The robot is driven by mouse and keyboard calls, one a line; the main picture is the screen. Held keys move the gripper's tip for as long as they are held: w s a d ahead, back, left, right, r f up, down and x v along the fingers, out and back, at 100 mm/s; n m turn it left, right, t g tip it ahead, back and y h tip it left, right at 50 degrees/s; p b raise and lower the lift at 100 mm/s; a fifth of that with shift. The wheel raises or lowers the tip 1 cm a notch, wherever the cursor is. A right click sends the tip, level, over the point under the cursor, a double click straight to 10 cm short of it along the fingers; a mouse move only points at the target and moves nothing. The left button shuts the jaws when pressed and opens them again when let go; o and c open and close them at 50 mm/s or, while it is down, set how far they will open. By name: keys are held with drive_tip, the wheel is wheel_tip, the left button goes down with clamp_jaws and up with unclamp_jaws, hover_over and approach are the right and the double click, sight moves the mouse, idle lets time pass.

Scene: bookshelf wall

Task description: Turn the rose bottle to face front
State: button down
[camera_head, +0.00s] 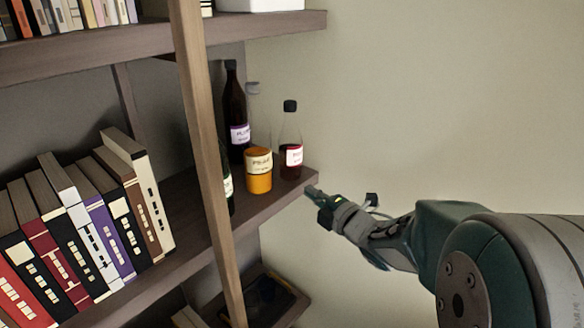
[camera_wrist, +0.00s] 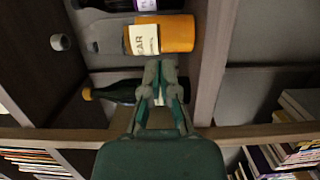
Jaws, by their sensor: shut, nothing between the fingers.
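A clear bottle with a black cap, reddish contents and a red-and-white label stands upright near the shelf's right end in the head view (camera_head: 291,155). I take it for the rose bottle; its label text is too small to read. My gripper (camera_head: 315,191) is shut and empty, at the shelf's front right corner, below and right of that bottle and apart from it. In the wrist view my gripper (camera_wrist: 162,75) points at a green bottle (camera_wrist: 122,91) and an orange jar (camera_wrist: 176,34). I cannot make out the rose bottle there.
The orange jar (camera_head: 259,176) stands left of the rose bottle. A dark bottle with a purple label (camera_head: 236,115) is behind it. The green bottle (camera_head: 228,185) is partly hidden by a wooden post (camera_head: 205,130). Books (camera_head: 90,215) fill the left. The wall side is clear.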

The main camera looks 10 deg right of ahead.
sight(296, 163)
drive_tip(key=x, duration=0.3)
drive_tip(key=d+x, duration=0.1)
drive_tip(key=x, duration=0.6)
drive_tip(key=shift+w+d, duration=0.65)
drive_tip(key=shift+w, duration=0.35)
drive_tip(key=shift+w+d, duration=0.35)
drive_tip(key=shift+w, duration=0.5)
drive_tip(key=shift+w+d, duration=0.3)
drive_tip(key=shift+w, duration=0.6)
